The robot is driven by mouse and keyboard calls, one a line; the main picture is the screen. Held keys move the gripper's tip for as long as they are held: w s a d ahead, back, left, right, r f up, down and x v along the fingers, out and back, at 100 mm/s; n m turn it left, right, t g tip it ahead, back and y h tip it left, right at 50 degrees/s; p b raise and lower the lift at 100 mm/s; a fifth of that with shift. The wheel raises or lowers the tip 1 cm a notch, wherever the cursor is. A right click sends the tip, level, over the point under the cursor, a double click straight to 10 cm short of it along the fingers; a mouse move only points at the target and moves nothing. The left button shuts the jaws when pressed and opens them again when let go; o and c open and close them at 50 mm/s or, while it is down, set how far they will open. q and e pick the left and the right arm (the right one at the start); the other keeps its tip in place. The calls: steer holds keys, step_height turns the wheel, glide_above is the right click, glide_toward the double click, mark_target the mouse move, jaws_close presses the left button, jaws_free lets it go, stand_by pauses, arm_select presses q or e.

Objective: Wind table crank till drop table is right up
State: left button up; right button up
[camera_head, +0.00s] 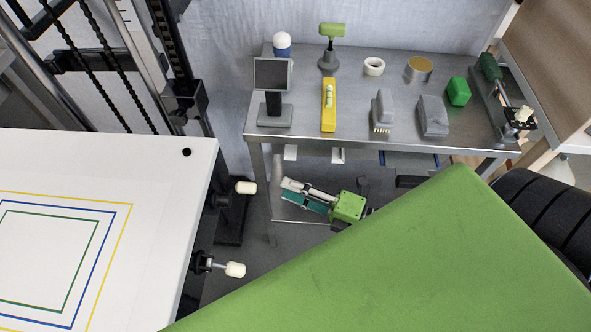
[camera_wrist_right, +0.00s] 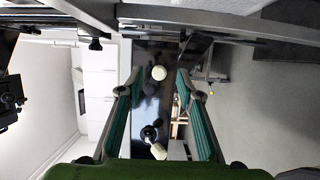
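The drop table (camera_head: 160,170) is a white board with yellow, blue and green outlines at the left of the head view. Two crank handles with cream knobs stick out beside its right edge: an upper knob (camera_head: 246,187) and a lower knob (camera_head: 235,269). I cannot tell which is the table crank. My right gripper (camera_head: 287,192) is right of the upper knob, pointing left, with a gap between. In the right wrist view its teal-padded fingers (camera_wrist_right: 160,80) are apart and empty. One knob (camera_wrist_right: 159,73) appears between the fingertips, another (camera_wrist_right: 158,150) nearer the palm. My left gripper is out of view.
A grey bench (camera_head: 350,62) at the back holds a small screen (camera_head: 272,73), a yellow level (camera_head: 328,100), a white tape roll (camera_head: 374,66), a green block (camera_head: 458,91) and other items. Its legs and lower rail are close to my right gripper. Black chains hang at upper left.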

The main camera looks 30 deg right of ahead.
mark_target(230, 194)
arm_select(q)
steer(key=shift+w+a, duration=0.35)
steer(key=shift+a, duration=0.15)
arm_select(e)
steer(key=w+a, duration=0.4)
steer(key=a, duration=0.2)
steer(key=shift+w+a, duration=0.3)
steer(key=shift+a, duration=0.05)
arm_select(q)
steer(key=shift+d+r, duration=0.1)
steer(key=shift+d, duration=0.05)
arm_select(e)
steer(key=shift+w+a, duration=0.15)
steer(key=shift+a, duration=0.05)
jaws_close()
arm_select(q)
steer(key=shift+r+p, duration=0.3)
steer(key=shift+p, duration=0.1)
arm_select(e)
steer(key=shift+w+r, duration=0.1)
steer(key=shift+r, duration=0.2)
